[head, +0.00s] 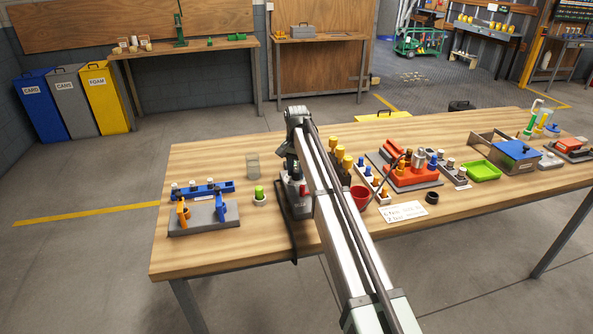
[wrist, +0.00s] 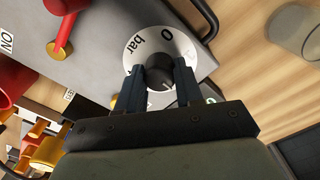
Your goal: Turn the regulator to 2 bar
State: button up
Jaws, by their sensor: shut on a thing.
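The regulator's dark round knob (wrist: 160,70) sits at the middle of a white dial (wrist: 143,43) marked "0" and "bar" in the wrist view. My gripper (wrist: 157,74) has one finger on each side of the knob and is shut on it. A short pale mark shows on the knob's near side. The lower part of the dial is hidden by the fingers, so the pressure setting cannot be read. In the head view my arm and gripper cover most of the regulator's grey unit.
A red lever with a brass end (wrist: 58,48) and an "ON" label stand beside the dial in the wrist view.

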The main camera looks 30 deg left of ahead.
aim_at(297, 170)
dwell(0.5)
jog(key=o, duration=1)
jog(key=shift+o, duration=0.2)
jog(key=shift+r, duration=0.15)
notch_tip(297, 170, up, 14)
jog(key=shift+f, duration=0.2)
